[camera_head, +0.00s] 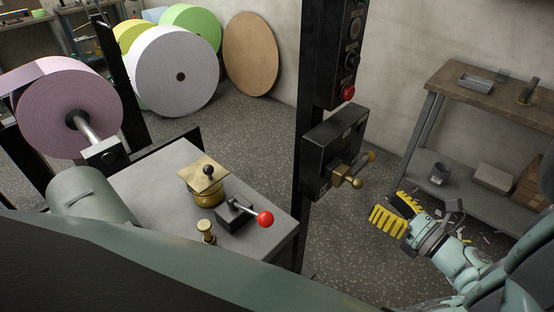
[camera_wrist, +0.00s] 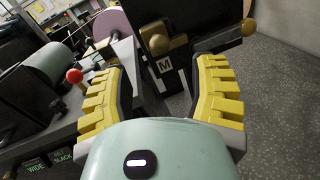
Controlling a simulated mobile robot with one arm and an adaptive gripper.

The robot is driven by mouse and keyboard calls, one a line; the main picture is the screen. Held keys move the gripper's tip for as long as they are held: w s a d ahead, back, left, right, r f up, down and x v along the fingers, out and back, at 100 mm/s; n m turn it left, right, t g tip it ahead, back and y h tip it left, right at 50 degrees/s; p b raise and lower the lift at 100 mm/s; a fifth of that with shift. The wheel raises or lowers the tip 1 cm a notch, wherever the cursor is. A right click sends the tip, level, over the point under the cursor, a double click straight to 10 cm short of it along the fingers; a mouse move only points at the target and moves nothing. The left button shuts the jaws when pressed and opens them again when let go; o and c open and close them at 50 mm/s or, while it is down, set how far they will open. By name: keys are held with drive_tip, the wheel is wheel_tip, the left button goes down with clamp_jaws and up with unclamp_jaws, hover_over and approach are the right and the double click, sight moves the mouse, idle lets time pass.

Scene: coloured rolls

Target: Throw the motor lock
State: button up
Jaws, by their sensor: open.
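A black switch box (camera_head: 325,145) is fixed to the dark post, with a brass handle (camera_head: 343,172) on its front. The handle shows a round knob end and a second arm pointing up to the right. In the wrist view the brass handle (camera_wrist: 155,38) is ahead, near an "M" plate (camera_wrist: 165,66); I take this to be the motor lock. My gripper (camera_head: 391,211) is right of and below the box in the head view, apart from the handle. Its yellow fingers are spread with nothing between them, as the wrist view also shows (camera_wrist: 158,76).
A grey table (camera_head: 255,245) left of the post holds a red-ball lever (camera_head: 264,218) and brass parts. A red button (camera_head: 347,92) sits above the box. A shelf (camera_head: 480,78) stands right. Paper rolls (camera_head: 175,70) stand behind. The floor behind my gripper is mostly open.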

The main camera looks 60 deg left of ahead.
sight(358, 183)
drive_tip(key=a, duration=0.8)
drive_tip(key=shift+s+a, duration=0.15)
drive_tip(key=shift+s, duration=0.1)
clamp_jaws()
drive_tip(key=shift+w, duration=0.1)
